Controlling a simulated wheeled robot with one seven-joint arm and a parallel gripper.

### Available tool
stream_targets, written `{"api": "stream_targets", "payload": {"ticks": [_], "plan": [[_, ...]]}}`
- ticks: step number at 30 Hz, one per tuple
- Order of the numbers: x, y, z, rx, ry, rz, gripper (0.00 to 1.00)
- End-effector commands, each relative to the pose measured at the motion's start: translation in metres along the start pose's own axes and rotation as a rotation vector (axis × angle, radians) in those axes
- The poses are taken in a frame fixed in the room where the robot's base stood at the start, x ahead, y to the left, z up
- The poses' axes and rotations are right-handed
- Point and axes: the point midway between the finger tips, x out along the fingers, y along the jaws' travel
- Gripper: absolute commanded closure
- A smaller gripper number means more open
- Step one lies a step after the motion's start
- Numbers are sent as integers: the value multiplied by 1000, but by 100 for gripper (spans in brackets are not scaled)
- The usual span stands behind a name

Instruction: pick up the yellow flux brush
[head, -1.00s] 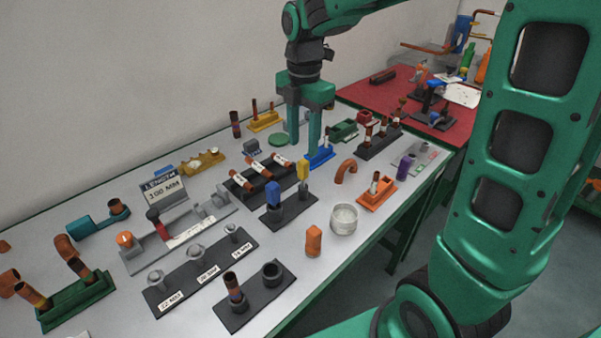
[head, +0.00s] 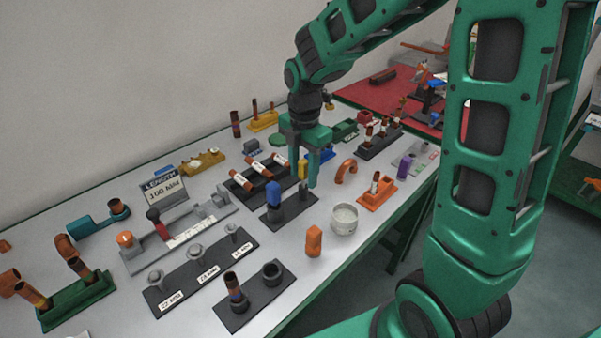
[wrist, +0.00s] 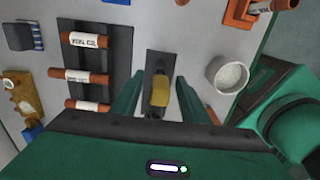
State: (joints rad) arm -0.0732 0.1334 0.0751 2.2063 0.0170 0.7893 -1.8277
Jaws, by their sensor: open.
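The yellow flux brush (head: 303,168) stands upright in the black holder (head: 276,217), behind the blue brush (head: 273,194) as seen in the head view. In the wrist view the yellow flux brush (wrist: 160,92) shows between the two fingers. My gripper (head: 306,180) is open, pointing down, with its fingers on either side of the yellow brush. In the wrist view my gripper (wrist: 158,90) shows a gap on both sides of the brush. One finger partly hides the brush in the head view.
A white round pot (head: 344,219) and an orange block (head: 314,241) stand near the front edge. A black rack with copper tubes (head: 262,181) lies left of my gripper. An orange stand (head: 377,190) is to the right.

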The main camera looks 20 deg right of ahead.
Motion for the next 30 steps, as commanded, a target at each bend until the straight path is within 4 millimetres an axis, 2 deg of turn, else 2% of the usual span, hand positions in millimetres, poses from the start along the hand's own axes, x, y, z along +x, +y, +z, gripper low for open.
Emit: {"api": "stream_targets", "payload": {"ticks": [4, 6, 9, 20, 23, 30], "plan": [[0, 0, 0, 0, 0, 0, 62], [0, 0, 0, 0, 0, 0, 78], [0, 0, 0, 0, 0, 0, 98], [-5, 0, 0, 0, 0, 1, 98], [-18, 0, 0, 0, -1, 3, 98], [-63, 1, 0, 0, -1, 5, 98]]}}
